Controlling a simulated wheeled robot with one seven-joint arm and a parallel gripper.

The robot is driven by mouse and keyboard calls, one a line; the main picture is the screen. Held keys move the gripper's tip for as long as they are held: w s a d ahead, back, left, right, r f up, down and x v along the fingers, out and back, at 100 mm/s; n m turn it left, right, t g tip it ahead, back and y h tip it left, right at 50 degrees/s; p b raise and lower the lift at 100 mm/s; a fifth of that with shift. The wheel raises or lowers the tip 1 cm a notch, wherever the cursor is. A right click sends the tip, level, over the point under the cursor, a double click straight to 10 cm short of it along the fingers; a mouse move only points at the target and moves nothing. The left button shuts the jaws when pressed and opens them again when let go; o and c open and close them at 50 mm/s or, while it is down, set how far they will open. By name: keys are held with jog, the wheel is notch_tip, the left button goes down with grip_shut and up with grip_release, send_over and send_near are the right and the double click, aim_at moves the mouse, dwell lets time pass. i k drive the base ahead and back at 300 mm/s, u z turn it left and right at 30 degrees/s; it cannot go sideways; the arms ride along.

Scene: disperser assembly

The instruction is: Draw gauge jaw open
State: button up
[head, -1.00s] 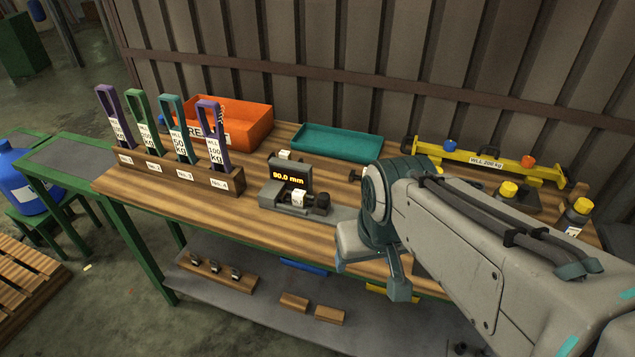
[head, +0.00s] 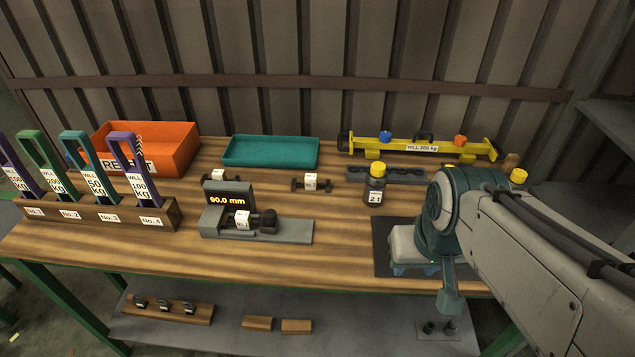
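The gauge (head: 217,222) is a grey block on the wooden bench, left of centre, with a dark display (head: 228,199) reading 90.0 mm. A small part with a white tag (head: 242,221) sits in front of the display, and a dark round knob (head: 268,221) is at its right side. A flat grey bed (head: 292,232) runs on to the right. I cannot tell a gap at the jaw. My gripper (head: 413,269) is well right of the gauge, over a dark mat, apart from it. My wrist mostly hides its fingers.
A rack (head: 100,213) with several tagged coloured links stands at the left. An orange reject bin (head: 150,148) and a teal tray (head: 270,152) are behind. A bottle (head: 375,187) with a yellow cap stands between the gauge and my arm. Bare wood lies right of the gauge.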

aim_at(271, 220)
jog(key=z, duration=0.2)
jog(key=i, duration=0.2)
jog(key=u, duration=1.25)
